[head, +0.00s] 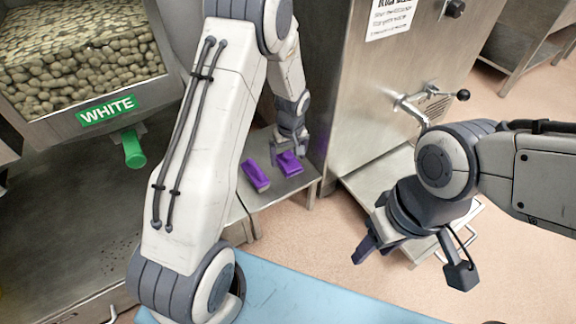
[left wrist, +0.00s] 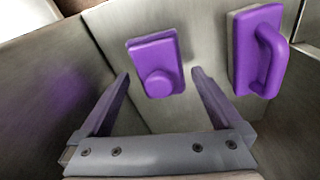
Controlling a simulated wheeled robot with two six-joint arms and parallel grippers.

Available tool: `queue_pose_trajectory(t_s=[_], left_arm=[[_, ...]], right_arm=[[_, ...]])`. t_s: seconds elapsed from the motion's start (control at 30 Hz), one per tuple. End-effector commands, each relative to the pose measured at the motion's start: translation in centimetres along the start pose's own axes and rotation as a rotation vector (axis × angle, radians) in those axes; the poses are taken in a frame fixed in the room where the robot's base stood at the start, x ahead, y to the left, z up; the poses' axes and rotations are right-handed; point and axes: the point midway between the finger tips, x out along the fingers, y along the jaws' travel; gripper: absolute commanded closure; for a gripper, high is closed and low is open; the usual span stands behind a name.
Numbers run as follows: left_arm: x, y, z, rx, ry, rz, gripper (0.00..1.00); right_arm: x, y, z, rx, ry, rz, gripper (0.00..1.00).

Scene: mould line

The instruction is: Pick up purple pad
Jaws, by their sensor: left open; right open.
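Two purple pads lie on a small metal stand. In the head view one pad (head: 289,163) is under my left gripper (head: 289,149), partly hidden by it, and the other pad (head: 256,175) lies just to the left. In the left wrist view a purple pad with a round knob (left wrist: 157,62) shows between and beyond the open fingertips, with nothing held. A purple pad with a bar handle (left wrist: 264,52) lies to the right, outside the fingers. My right gripper (head: 412,258) is open and empty, over the floor far from the pads.
The metal stand (head: 276,194) is bounded on the right by a steel cabinet (head: 375,105) with a lever. A steel hopper of pale lumps (head: 85,55) with a green WHITE label (head: 108,109) stands at left. A blue surface (head: 310,300) lies in front.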

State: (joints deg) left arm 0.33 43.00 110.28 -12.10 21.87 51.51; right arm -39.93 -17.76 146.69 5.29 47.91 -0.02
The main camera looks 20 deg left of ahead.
Motion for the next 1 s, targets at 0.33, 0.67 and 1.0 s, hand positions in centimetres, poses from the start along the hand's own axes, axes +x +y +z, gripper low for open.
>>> queue_pose_trajectory(t_s=[0.33,0.67,1.0], left_arm=[[-0.1,0.0,0.0,0.000,0.000,0.000,0.88],[-0.9,0.0,-0.1,0.000,0.001,0.000,0.88],[-6.7,0.1,-0.8,0.000,0.002,0.001,0.88]], right_arm=[[-0.1,0.0,0.0,0.000,0.000,0.000,0.50],[-0.7,-0.1,-0.1,0.000,0.000,0.000,0.50],[-4.9,-0.3,-0.3,0.000,0.000,0.000,0.50]])
